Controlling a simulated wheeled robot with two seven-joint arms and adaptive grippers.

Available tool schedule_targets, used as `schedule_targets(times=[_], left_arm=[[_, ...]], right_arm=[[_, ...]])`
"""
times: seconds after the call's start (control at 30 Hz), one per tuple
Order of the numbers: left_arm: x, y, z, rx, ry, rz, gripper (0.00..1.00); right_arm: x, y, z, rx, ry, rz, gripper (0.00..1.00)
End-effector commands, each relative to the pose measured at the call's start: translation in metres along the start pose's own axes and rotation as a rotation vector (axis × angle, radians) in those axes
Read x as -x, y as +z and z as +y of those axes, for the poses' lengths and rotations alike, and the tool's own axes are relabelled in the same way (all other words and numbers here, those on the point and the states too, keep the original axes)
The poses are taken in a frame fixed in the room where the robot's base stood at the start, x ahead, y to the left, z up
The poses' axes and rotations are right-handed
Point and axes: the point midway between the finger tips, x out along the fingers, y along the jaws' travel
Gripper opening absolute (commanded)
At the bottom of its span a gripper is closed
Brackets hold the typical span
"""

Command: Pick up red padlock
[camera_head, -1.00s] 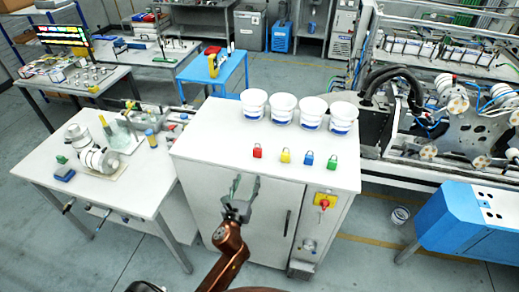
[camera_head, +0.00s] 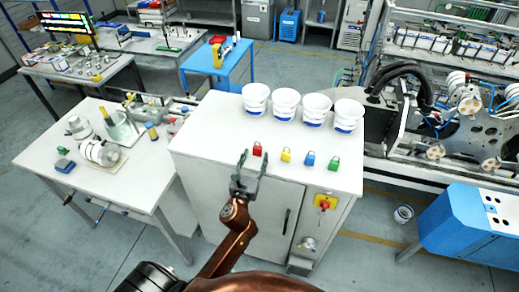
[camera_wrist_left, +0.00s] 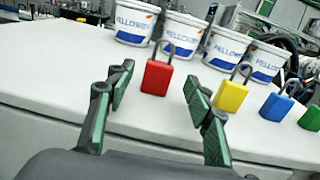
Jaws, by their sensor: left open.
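The red padlock (camera_head: 257,149) stands upright on the white cabinet top, leftmost in a row of padlocks. It also shows in the left wrist view (camera_wrist_left: 157,77), beyond and between my open fingers. My left gripper (camera_head: 250,160) is open and empty at the cabinet's front edge, just short of the red padlock. In the wrist view its green-padded fingers (camera_wrist_left: 155,100) spread to either side. A yellow padlock (camera_head: 286,155) stands to the right of the red one. My right gripper is not in view.
A blue padlock (camera_head: 309,159) and a green padlock (camera_head: 333,163) stand further right. Several white buckets (camera_head: 286,105) stand in a row behind the padlocks on the cabinet top (camera_head: 205,135). The top's left part is clear. A white table (camera_head: 40,150) with parts stands left.

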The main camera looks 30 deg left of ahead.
Motion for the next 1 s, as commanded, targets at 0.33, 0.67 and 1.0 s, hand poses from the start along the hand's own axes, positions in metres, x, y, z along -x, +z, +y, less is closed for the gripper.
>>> schedule_targets(times=[0.33, 0.67, 1.0], left_arm=[[-0.045, 0.010, 0.000, 0.002, 0.004, 0.000, 0.48], [-0.053, 0.008, -0.002, 0.000, 0.002, 0.001, 0.48], [-0.053, 0.008, -0.002, 0.000, 0.001, 0.000, 0.25]], right_arm=[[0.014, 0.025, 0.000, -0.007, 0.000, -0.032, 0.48], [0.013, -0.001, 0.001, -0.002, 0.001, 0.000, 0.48], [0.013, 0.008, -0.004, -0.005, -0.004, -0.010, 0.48]])
